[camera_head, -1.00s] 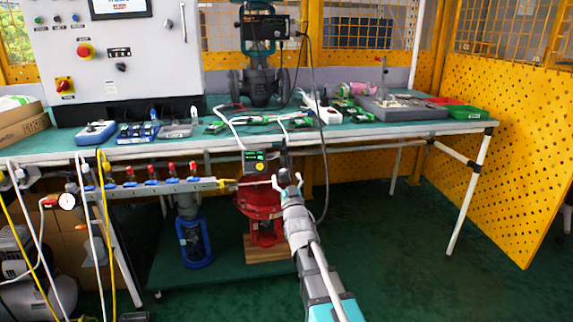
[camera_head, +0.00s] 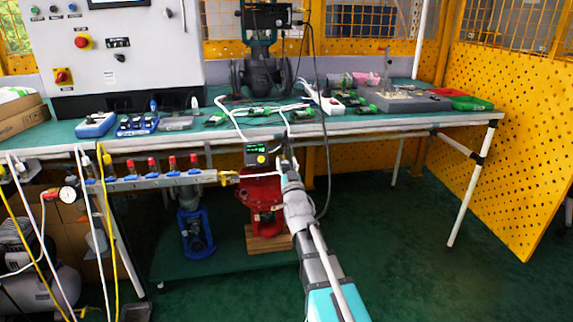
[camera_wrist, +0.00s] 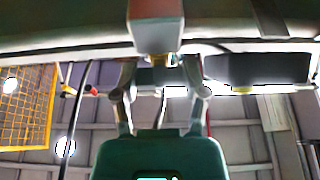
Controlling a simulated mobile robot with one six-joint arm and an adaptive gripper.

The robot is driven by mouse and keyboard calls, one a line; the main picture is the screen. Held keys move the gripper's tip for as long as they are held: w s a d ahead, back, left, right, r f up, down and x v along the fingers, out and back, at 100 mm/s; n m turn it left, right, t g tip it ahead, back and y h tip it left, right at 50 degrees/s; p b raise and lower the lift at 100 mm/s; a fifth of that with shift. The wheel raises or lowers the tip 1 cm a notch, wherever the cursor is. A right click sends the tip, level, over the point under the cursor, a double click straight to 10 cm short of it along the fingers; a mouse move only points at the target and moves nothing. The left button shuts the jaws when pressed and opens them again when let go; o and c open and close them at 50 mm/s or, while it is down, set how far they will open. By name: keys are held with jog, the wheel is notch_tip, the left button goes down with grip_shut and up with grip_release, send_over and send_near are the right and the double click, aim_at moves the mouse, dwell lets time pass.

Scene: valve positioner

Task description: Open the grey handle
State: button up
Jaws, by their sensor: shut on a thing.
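In the head view my gripper (camera_head: 286,166) is below the table's front edge, just right of a small positioner box with a green display and yellow knob (camera_head: 257,154). A red valve actuator (camera_head: 264,200) stands below and left of the gripper. In the wrist view my two fingers flank a pale grey block (camera_wrist: 156,25), with the gripper's tips (camera_wrist: 161,62) at its lower end. The block appears to be the grey handle, and the gripper is shut on it. The contact is small and partly hidden, and the handle cannot be told clearly in the head view.
A manifold with red-topped valves (camera_head: 160,180) runs left of the positioner. A dark cable (camera_head: 325,150) hangs close on the right. The table edge (camera_head: 380,131) is just above. Open green floor (camera_head: 400,240) lies right, up to a yellow perforated panel (camera_head: 525,160).

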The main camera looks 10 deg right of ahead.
jog(key=shift+a, duration=0.1)
jog(key=c, duration=0.3)
jog(key=shift+m+h, duration=0.4)
jog(key=shift+m, duration=0.4)
jog(key=shift+m+g+h+p, duration=0.25)
jog(key=shift+m+h, duration=0.6)
jog(key=shift+m, duration=0.8)
jog(key=shift+m+g+h+p, duration=0.2)
jog(key=shift+m+h, duration=0.65)
jog(key=shift+m, duration=1.1)
jog(key=o, duration=1.1)
